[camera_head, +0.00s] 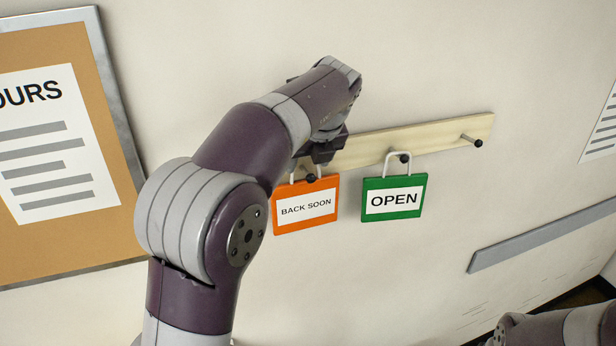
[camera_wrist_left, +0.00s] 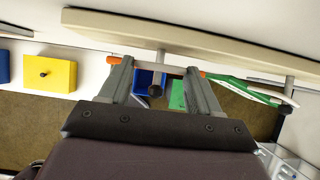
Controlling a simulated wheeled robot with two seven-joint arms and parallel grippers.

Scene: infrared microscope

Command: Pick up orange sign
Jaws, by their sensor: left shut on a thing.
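The orange sign (camera_head: 333,190), reading BACK SOON, hangs at the left part of the pale wooden peg board (camera_head: 440,134). Its white handle is at a dark-tipped peg (camera_head: 311,178), which shows in front of the sign's top. My left gripper (camera_head: 318,158) is at the handle, partly hidden by my own wrist. In the left wrist view the two fingers (camera_wrist_left: 158,78) are shut on the orange sign, with the peg between them. Orange ends of the sign (camera_wrist_left: 113,60) show outside both fingers. My right gripper is out of view.
The green OPEN sign (camera_head: 394,197) hangs close to the right on its own peg. A further peg (camera_head: 473,140) at the right is bare. A framed cork board (camera_head: 122,150) is on the wall at left. A grey rail (camera_head: 540,238) is at lower right.

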